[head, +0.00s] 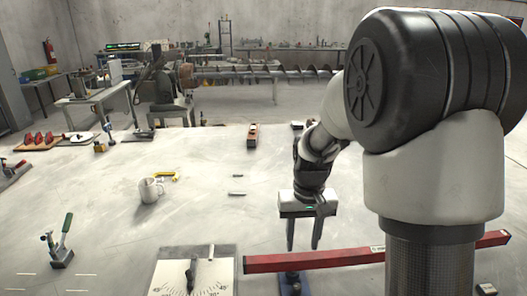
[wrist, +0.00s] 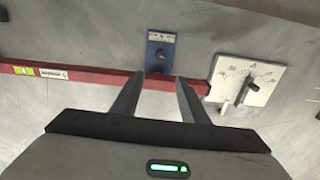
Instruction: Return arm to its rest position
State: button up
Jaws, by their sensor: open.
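My gripper (head: 303,232) hangs down over the pale worktable (head: 120,225), to the left of my own large arm joint in the head view. Its two dark fingers are apart with nothing between them. In the wrist view the gripper (wrist: 157,82) points toward a long red bar (wrist: 95,80), which passes behind the fingertips. The red bar (head: 330,259) lies across the table in the head view. I cannot tell how far the fingertips are above it. A blue block with a dark knob (wrist: 161,52) sits beside the bar and is partly hidden in the head view.
A white angle-scale plate (head: 193,274) with dark pointers lies at the front. A green-handled clamp (head: 62,252) and a white mug (head: 151,190) stand to the left. A wooden plane (head: 253,135) is farther back. The table's middle is mostly clear.

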jog(key=s+r+t+p, duration=0.5)
jog(key=s+r, duration=1.3)
jog(key=r, duration=0.4)
jog(key=shift+s+r, duration=0.2)
jog(key=shift+r, duration=0.1)
